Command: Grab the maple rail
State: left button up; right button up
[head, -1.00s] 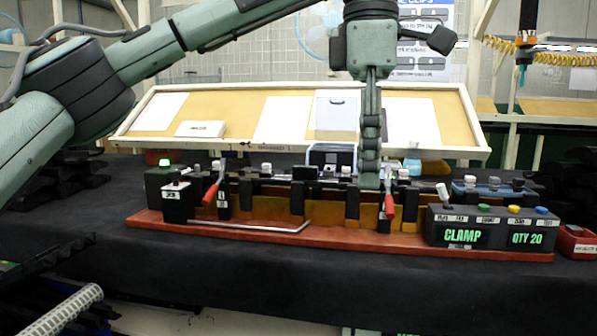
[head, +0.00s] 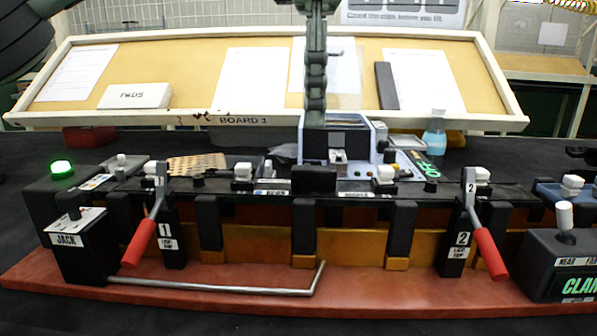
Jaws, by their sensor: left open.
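An amber, wood-coloured rail (head: 345,245) runs lengthwise along the front of the fixture in the head view; I take it to be the maple rail. Black posts in front hide parts of it, and it sits low above the red base (head: 400,292). My left gripper (head: 315,108) hangs from the top of the head view, seen edge-on, open. Its fingertips appear above and behind the rail in the picture, over a white-and-blue device (head: 376,140), apart from the rail. My right gripper is not in view.
Red-handled levers 1 (head: 140,242) and 2 (head: 489,252) stand at the fixture's front. A bent metal rod (head: 220,289) lies low in front. The jack box (head: 80,245) is at left, the clamp box (head: 560,262) at right. A tilted board (head: 180,65) stands behind.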

aim_at(314, 168)
pick_arm(q)
jog(key=shift+w+a+f, duration=0.1)
jog(key=shift+w, duration=0.1)
notch_tip(314, 168, down, 8)
jog(key=shift+r, duration=0.25)
jog(key=shift+c, duration=0.6)
grip_shut()
